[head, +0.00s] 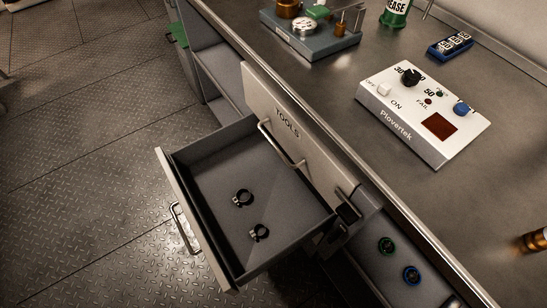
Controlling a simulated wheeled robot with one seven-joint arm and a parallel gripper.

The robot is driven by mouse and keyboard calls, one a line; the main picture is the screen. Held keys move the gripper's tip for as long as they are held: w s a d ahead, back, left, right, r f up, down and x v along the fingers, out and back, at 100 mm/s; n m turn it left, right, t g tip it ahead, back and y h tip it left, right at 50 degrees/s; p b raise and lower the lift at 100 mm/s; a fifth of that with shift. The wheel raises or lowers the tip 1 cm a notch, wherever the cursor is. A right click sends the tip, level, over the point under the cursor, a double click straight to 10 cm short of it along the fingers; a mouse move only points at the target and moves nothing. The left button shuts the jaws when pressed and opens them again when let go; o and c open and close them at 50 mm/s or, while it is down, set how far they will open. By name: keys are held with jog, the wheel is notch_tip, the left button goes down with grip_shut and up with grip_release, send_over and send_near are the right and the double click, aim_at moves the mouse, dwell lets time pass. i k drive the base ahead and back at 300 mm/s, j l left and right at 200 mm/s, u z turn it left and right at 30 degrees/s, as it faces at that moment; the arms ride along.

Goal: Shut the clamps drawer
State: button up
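The clamps drawer (205,160) is pulled well out from the cabinet, below the drawer front marked TOOLS (262,108). It is a grey box with a pale front panel (178,192) and a metal bar handle (184,228) on the outer side, facing the floor at left. Two small dark ring clamps (242,198) (259,233) lie on its bottom, apart from each other. Any label on its front is hidden from this side. My gripper is not in view.
The TOOLS drawer is closed, with a bar handle (280,147). To the right, a grey tray or drawer (376,230) holds green and blue rings. The counter carries a Plovertek control box (425,112) and a blue-grey tray (312,45). The plate floor (80,180) at left is clear.

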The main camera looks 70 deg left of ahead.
aim_at(206, 173)
jog(key=u, duration=1.4)
jog(key=k+j+u, duration=0.25)
jog(key=k+u, duration=0.2)
